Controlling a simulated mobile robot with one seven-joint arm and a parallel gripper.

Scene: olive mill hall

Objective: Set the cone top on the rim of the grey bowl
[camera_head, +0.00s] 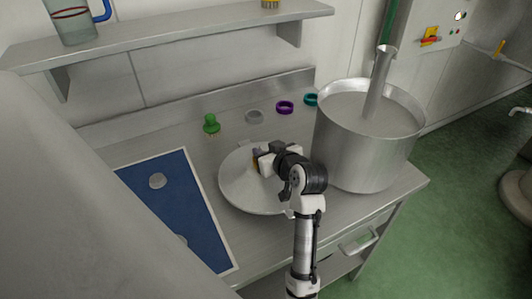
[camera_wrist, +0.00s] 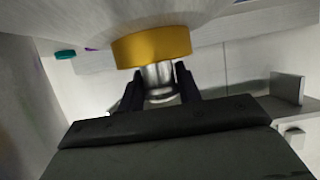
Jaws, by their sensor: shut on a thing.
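The cone top (camera_head: 240,190) is a wide, shallow grey metal cone, left of the grey bowl in the head view. In the wrist view its grey surface (camera_wrist: 200,14) fills the upper edge, with a yellow collar (camera_wrist: 152,46) and a metal stem. My gripper (camera_head: 262,160) is shut on this stem; in the wrist view its dark fingers (camera_wrist: 159,92) stand on both sides of it. The grey bowl (camera_head: 355,160) is a deep, open steel vessel on the counter's right end. Whether the cone top touches the counter cannot be told.
A tall metal tube (camera_head: 379,85) rises from inside the bowl. A green brush (camera_head: 211,124), a grey ring (camera_head: 254,116), a purple ring (camera_head: 285,107) and a teal ring (camera_head: 310,99) lie behind the cone top. A blue mat (camera_head: 185,205) lies left. A shelf (camera_head: 170,35) hangs above.

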